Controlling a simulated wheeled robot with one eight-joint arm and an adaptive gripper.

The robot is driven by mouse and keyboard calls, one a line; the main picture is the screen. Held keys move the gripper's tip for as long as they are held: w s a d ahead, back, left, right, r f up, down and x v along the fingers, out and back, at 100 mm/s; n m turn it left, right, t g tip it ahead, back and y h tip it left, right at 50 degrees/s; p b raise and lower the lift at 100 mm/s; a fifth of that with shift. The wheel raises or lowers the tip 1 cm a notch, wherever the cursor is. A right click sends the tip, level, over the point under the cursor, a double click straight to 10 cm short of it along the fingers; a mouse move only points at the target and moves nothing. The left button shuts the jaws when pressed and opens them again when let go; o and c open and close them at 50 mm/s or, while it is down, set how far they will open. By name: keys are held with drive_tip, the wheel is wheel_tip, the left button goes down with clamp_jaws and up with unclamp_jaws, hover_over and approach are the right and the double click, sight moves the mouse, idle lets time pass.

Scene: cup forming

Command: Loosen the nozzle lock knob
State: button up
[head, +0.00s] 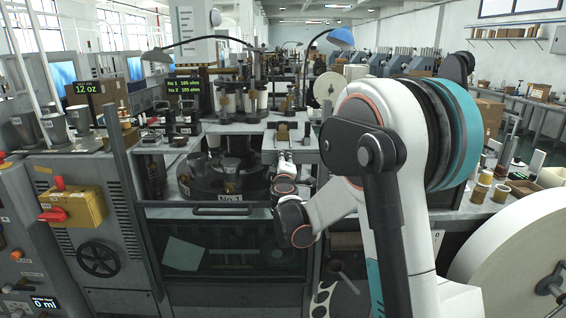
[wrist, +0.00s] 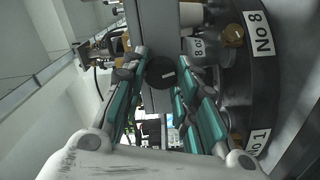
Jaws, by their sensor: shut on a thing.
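The nozzle lock knob (wrist: 160,72) is a dark round knob with a small pale mark on its face. In the wrist view it sits between the two teal-padded fingers of my gripper (wrist: 162,78), near their tips. The fingers are closed in on it from the left and right. In the head view my wrist (head: 285,185) reaches forward in front of the forming machine. There the fingertips are small and the knob cannot be made out.
The round turret (head: 205,190), labelled No 1, stands just left of my wrist; its rim (wrist: 262,85) fills the right of the wrist view. A metal cup (head: 231,167) sits on it. A dark glass-fronted cabinet (head: 225,250) is below. A large paper roll (head: 515,260) stands at right.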

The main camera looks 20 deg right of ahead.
drive_tip(key=n, duration=1.2)
drive_tip(key=shift+f+n, duration=0.2)
drive_tip(key=shift+n, duration=0.1)
idle(0.4)
drive_tip(key=o, duration=1.1)
drive_tip(key=shift+c, duration=0.2)
drive_tip(key=v, duration=1.2)
